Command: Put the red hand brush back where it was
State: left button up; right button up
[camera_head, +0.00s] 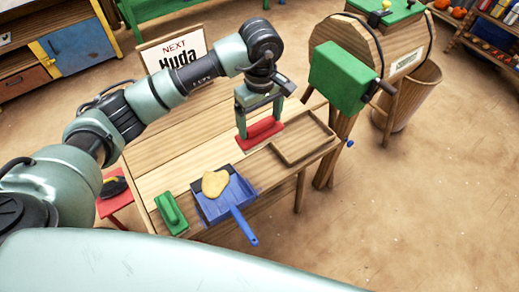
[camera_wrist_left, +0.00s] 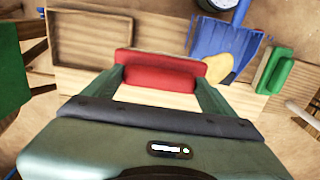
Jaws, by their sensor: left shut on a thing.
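The red hand brush (camera_head: 262,134) is between the fingers of my left gripper (camera_head: 260,126), which is shut on it. The brush lies level at the far side of the wooden table (camera_head: 165,165), just left of a shallow wooden tray (camera_head: 313,152). I cannot tell whether it touches the tabletop. In the left wrist view the red brush (camera_wrist_left: 160,70) spans between the two fingers, with the tray (camera_wrist_left: 92,62) beside it on the left. My right gripper is not in view.
A blue dustpan (camera_head: 238,200) with a yellowish lump (camera_head: 215,183) on it lies at the table's front. A green brush (camera_head: 171,213) lies left of it. A green box (camera_head: 342,77) on a wooden drum stands beyond the tray. A "NEXT Huda" sign (camera_head: 173,52) stands behind.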

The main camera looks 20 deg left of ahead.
aim_at(261, 141)
pick_arm(q)
notch_tip(261, 141, down, 9)
jog(key=shift+f+p, duration=0.1)
jog(key=shift+p, duration=0.7)
notch_tip(261, 141, down, 4)
jog(key=shift+p, duration=0.35)
jog(key=shift+f, duration=0.4)
jog(key=o, duration=1.1)
jog(key=shift+f, duration=0.1)
jog(key=shift+o, duration=0.2)
notch_tip(261, 141, up, 11)
jog(key=b, duration=0.3)
jog(key=shift+r, duration=0.65)
